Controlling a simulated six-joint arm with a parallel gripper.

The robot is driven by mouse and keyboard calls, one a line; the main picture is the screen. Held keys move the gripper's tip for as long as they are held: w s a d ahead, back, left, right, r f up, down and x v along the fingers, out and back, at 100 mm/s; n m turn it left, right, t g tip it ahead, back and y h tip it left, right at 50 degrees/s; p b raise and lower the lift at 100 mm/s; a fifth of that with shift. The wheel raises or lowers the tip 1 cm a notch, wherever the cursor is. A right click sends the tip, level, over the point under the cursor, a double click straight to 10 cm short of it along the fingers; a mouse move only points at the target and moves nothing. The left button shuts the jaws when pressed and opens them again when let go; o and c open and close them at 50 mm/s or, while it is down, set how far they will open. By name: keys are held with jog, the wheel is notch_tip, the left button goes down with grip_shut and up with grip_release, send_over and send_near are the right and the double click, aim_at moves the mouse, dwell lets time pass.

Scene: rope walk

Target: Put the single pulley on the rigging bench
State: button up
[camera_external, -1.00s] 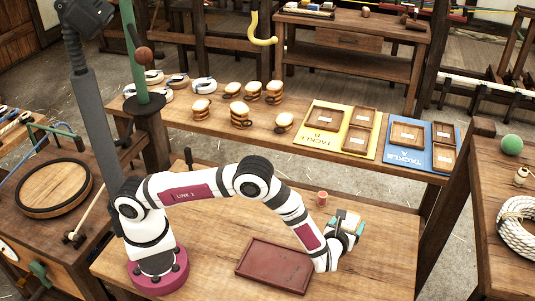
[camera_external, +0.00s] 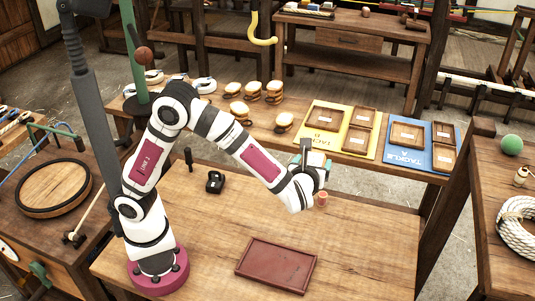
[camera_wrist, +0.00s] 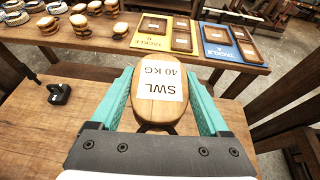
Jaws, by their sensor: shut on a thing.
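My gripper (camera_external: 316,162) is shut on a wooden pulley block (camera_wrist: 160,84) with a white label reading "SWL 40 KG". In the wrist view the block sits between the two teal fingers, its underside hidden. In the external view my gripper is raised near the far edge of the near bench (camera_external: 360,235), short of the long bench (camera_external: 190,122) behind it. Several wooden pulleys (camera_external: 273,93) stand in groups on the long bench. No writing names either bench, so I cannot tell which is the rigging bench.
A yellow Tackle B board (camera_external: 307,139) and blue Tackle A board (camera_external: 421,163) with trays lie on the long bench. A gap separates the benches.

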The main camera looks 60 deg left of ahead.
jog(key=s+a+r+n+g, duration=0.1)
jog(key=s+a+r, duration=0.4)
jog(key=a, duration=0.2)
jog(key=d+f+m, duration=0.1)
jog(key=d+f, duration=0.5)
jog(key=f, duration=0.4)
jog(key=t, duration=0.1)
send_over(285, 222)
jog(key=shift+m+h, duration=0.4)
jog(key=f, duration=1.7)
jog(key=shift+s+d+f, duration=0.1)
jog(key=shift+s+d, duration=0.05)
jog(key=shift+s, duration=0.05)
jog(key=shift+t, duration=0.3)
jog(key=shift+w+f, duration=0.15)
jog(key=shift+f, duration=2)
jog(key=shift+f, duration=0.1)
jog(key=o, duration=1.6)
jog(key=shift+c, duration=0.2)
